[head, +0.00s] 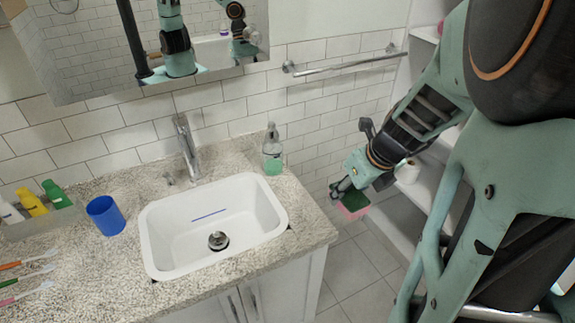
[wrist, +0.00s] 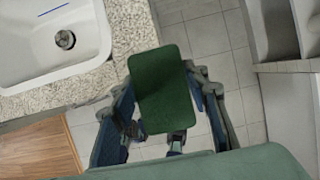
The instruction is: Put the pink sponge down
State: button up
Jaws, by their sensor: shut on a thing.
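The pink sponge (head: 354,209) has a dark green top face. It is held in my gripper (head: 345,190), out over the floor to the right of the counter, between the counter and the shelves. In the wrist view the green face of the sponge (wrist: 160,88) fills the space between the fingers of my gripper (wrist: 166,100), which is shut on it. The pink part is hidden in that view. The sponge is clear of any surface below it.
The speckled counter (head: 310,215) holds a white sink (head: 160,250), a blue cup (head: 105,215), a soap bottle (head: 272,150), a tray (head: 35,225) with bottles, and toothbrushes (head: 30,290). White shelves (head: 440,190) stand at right with a roll (head: 408,172). The counter's right front corner is bare.

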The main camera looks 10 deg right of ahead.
jog(key=w+a+f+b, duration=0.1)
jog(key=w+a+f, duration=0.3)
jog(key=w+a, duration=0.2)
jog(key=b, duration=0.2)
send_near(297, 205)
jog(key=shift+w+a+f, duration=0.1)
jog(key=shift+w+f, duration=0.7)
jog(key=shift+w, duration=0.05)
jog(key=shift+w+a+f, duration=0.1)
jog(key=shift+f, duration=0.05)
jog(key=shift+s+b+x, duration=0.2)
jog(key=shift+b+x, duration=0.1)
jog(key=shift+x, duration=0.6)
jog(key=shift+s+b+x, duration=0.2)
jog(key=shift+b+x, duration=0.05)
jog(key=shift+x, duration=0.6)
jog(key=shift+f, duration=0.3)
jog(key=o, duration=1.1)
